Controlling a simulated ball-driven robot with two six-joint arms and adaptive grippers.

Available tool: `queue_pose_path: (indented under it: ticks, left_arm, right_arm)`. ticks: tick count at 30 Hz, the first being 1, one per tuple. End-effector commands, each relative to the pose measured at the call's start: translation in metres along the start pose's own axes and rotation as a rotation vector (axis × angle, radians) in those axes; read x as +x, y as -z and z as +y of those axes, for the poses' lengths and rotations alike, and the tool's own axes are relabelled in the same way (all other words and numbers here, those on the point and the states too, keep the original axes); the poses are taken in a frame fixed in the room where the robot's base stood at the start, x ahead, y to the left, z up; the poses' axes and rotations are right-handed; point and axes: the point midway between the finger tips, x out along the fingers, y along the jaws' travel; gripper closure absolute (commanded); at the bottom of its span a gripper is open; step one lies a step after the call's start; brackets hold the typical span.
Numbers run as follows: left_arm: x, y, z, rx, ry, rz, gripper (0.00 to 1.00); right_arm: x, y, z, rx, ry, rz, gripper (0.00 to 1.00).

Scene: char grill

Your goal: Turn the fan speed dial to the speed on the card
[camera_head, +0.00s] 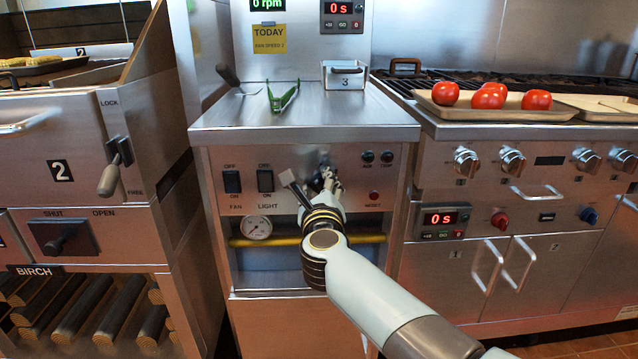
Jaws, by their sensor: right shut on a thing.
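The yellow card (269,39) on the back panel reads TODAY and FAN SPEED; its digit is too small to read surely. The fan speed dial (324,161) is on the front panel of the middle station, right of the FAN and LIGHT switches. My right gripper (326,176) is at the panel, shut on the dial and covering most of it. The dial's pointer and marks are hidden. A green display (268,5) above the card reads 0 rpm. My left gripper is not in view.
A yellow rail (375,238) runs below. Green tongs (284,96) lie on top; a tomato tray (430,103) is at right.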

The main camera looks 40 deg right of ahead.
Motion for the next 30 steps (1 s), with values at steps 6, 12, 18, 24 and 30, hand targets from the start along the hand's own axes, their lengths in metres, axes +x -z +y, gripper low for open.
queue_pose_path:
  ticks: [6,12,18,24,30]
  left_arm:
    - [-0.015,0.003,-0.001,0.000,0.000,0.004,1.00]
    - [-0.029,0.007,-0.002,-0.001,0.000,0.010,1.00]
    - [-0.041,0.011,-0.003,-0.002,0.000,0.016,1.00]
    - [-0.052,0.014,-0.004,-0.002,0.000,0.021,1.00]
    - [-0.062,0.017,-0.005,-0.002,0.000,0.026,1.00]
  right_arm:
    - [0.000,-0.002,0.002,-0.166,-0.003,0.001,0.94]
    - [0.000,-0.002,0.004,-0.355,-0.004,0.001,0.94]
    - [-0.001,0.000,0.007,-0.547,-0.005,0.001,0.94]
    - [-0.001,0.002,0.009,-0.736,-0.005,0.000,0.94]
    - [-0.001,0.004,0.012,-0.927,-0.007,0.000,0.94]
